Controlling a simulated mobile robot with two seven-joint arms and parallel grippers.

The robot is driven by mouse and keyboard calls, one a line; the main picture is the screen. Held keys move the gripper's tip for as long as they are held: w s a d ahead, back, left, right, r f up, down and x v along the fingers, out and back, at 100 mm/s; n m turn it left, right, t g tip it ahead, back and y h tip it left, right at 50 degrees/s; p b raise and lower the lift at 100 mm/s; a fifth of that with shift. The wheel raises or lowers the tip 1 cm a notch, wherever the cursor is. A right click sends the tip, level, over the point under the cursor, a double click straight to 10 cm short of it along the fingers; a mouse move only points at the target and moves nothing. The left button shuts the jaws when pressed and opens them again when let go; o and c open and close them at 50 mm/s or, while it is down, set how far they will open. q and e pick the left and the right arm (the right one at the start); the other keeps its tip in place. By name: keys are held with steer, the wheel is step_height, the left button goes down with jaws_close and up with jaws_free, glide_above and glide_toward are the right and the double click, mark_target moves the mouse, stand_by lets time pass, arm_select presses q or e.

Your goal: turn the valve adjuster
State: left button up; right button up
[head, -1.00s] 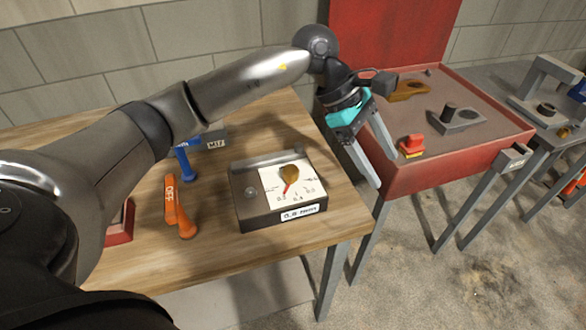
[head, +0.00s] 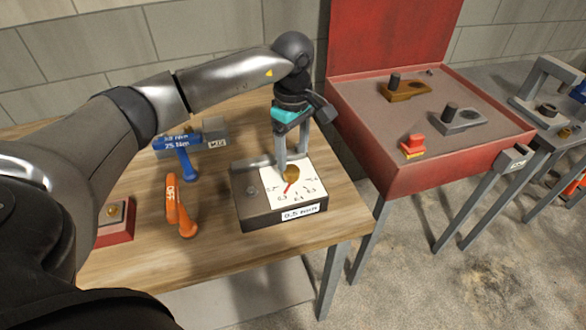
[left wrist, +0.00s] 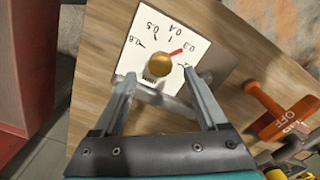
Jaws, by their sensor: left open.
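The valve adjuster is a dark box (head: 262,211) with a white dial face and a label at its front, on the wooden table. A round brass knob (head: 291,173) with a red pointer sits on the dial. In the left wrist view the knob (left wrist: 159,64) lies just beyond and between the fingertips, and its red pointer is near the 0.3 mark. My left gripper (head: 292,166) is open and points down over the back of the dial. In the left wrist view its two fingers (left wrist: 160,75) stand apart, one to each side of the knob. I cannot tell whether they touch it.
An orange OFF handle (head: 172,200) and a blue tool (head: 184,155) stand left of the box. A red block (head: 116,228) is at the table's left. A red tray bench (head: 400,180) with several parts stands to the right, across a gap.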

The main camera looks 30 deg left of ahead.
mark_target(293, 169)
arm_select(q)
step_height(293, 169, down, 6)
steer(key=shift+c, duration=0.2)
jaws_close()
stand_by(0.7)
